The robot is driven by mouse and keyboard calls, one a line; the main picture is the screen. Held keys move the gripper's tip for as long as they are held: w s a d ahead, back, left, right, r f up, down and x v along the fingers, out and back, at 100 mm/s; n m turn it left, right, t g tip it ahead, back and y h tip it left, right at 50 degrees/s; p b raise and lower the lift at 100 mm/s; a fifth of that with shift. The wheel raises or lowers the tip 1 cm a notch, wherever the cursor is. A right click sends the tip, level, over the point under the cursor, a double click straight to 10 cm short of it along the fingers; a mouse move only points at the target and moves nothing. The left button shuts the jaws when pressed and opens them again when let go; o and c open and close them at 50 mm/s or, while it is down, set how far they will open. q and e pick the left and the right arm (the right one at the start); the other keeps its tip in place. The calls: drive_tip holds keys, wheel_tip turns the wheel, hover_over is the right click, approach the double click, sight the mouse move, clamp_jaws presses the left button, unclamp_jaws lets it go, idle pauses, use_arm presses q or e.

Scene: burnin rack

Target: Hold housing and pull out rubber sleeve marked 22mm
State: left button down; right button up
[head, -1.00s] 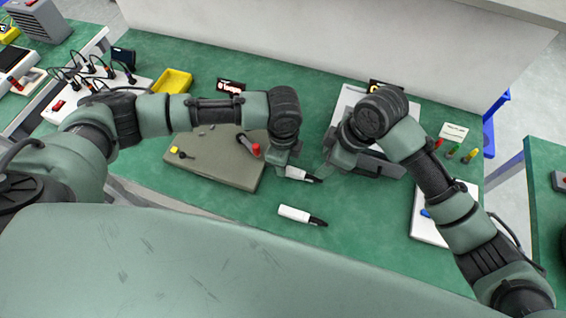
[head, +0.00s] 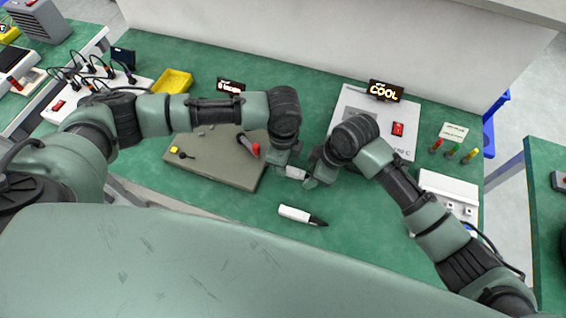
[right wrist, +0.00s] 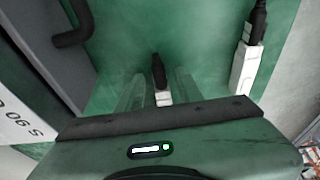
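A white housing (head: 297,173) shows at my left gripper (head: 287,168), which is shut on its left end. My right gripper (head: 316,178) is at the housing's right end and hides the black sleeve in the head view. In the right wrist view the black sleeve (right wrist: 159,70) lies between my right gripper's two fingers (right wrist: 160,92), with a gap on each side, so this gripper is open. A second white housing with a black end (head: 298,214) lies loose on the table; it also shows in the right wrist view (right wrist: 244,68). No 22mm mark is legible.
A beige panel (head: 212,172) with a red-ended part lies at the left. A grey plate (head: 345,110) with a red switch and a lit COOL sign (head: 384,91) stand at the back right. A white box (head: 449,188) is at the right. The front table is mostly clear.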

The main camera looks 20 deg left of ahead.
idle(0.8)
clamp_jaws()
idle(1.2)
drive_tip(key=o, duration=0.8)
unclamp_jaws()
drive_tip(key=v, duration=1.2)
